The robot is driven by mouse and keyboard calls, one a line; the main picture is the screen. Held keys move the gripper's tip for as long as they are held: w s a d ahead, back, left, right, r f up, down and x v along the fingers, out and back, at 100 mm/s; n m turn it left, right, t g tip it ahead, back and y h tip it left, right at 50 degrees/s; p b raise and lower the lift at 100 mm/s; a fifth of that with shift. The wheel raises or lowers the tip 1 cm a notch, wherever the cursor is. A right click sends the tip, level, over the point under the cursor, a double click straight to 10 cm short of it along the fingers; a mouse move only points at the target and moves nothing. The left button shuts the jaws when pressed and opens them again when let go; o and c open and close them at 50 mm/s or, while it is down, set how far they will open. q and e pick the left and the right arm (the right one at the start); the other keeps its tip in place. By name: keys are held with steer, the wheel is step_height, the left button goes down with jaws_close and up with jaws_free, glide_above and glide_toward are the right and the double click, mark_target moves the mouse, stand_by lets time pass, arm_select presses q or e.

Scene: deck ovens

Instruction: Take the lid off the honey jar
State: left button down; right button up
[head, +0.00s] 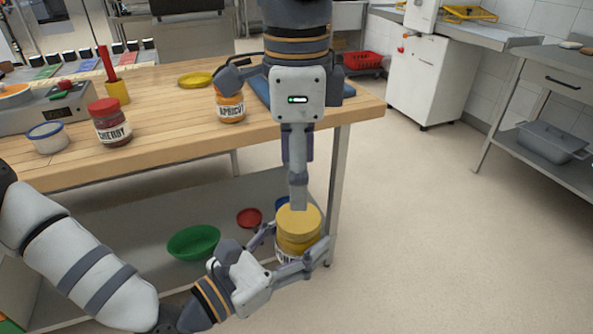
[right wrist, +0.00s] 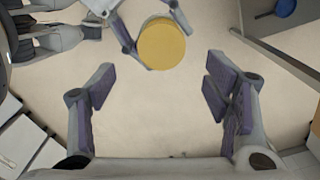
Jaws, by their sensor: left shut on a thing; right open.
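The honey jar (head: 296,244) has a yellow lid (head: 299,219) on top and amber sides, and stands about upright. My left gripper (head: 293,250) is shut around its body, in front of the table and off any surface. Part of the label is hidden by the fingers. My right gripper (head: 298,195) points down just above the lid. In the right wrist view its fingers (right wrist: 162,88) are spread and empty, with the round lid (right wrist: 162,44) beyond the tips, nearer the top edge.
A cherry jar (head: 110,124), an apricot jar (head: 231,107), a white tub (head: 47,138) and a yellow plate (head: 195,80) are on the wooden table (head: 185,125). A green bowl (head: 193,242) and red lid (head: 249,218) lie on the lower shelf. The floor at right is clear.

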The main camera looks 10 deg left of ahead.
mark_target(299, 216)
step_height(299, 216, down, 7)
steer(key=shift+w+f, duration=0.1)
steer(key=shift+f, duration=0.1)
steer(key=shift+c, duration=0.6)
